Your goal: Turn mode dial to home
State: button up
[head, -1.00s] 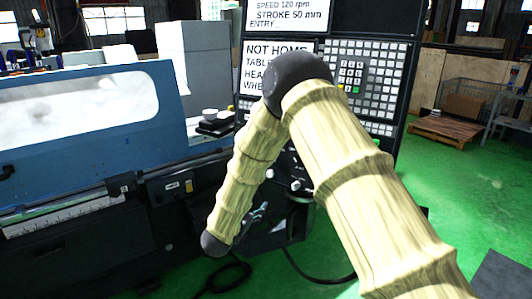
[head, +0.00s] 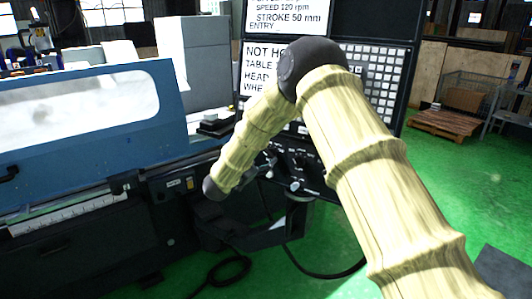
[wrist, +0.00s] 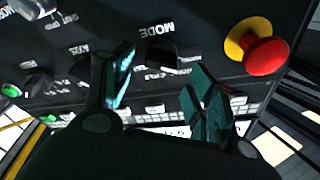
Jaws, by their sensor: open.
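The mode dial (wrist: 162,56) is a black knob under the upside-down MODE label (wrist: 157,30) on the black control panel in the wrist view. My gripper (wrist: 159,68) is open in front of the panel, with its teal fingers to the left and right of the dial. The dial sits between the fingertips, and I cannot tell whether they touch it. The position words around the dial are too small and partly covered to read. In the head view the knob panel (head: 296,168) shows beyond my arm, and the mode dial cannot be made out there.
A red emergency button (wrist: 266,56) on a yellow base is to the right of the dial. Another black knob (wrist: 83,68) and a green button (wrist: 11,90) are to the left. The screen (head: 262,68) reads NOT HOME, partly hidden by my arm.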

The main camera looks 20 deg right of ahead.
jog(key=shift+x, duration=1.05)
jog(key=shift+c, duration=0.4)
jog(key=c, duration=0.9)
jog(key=shift+c, duration=0.2)
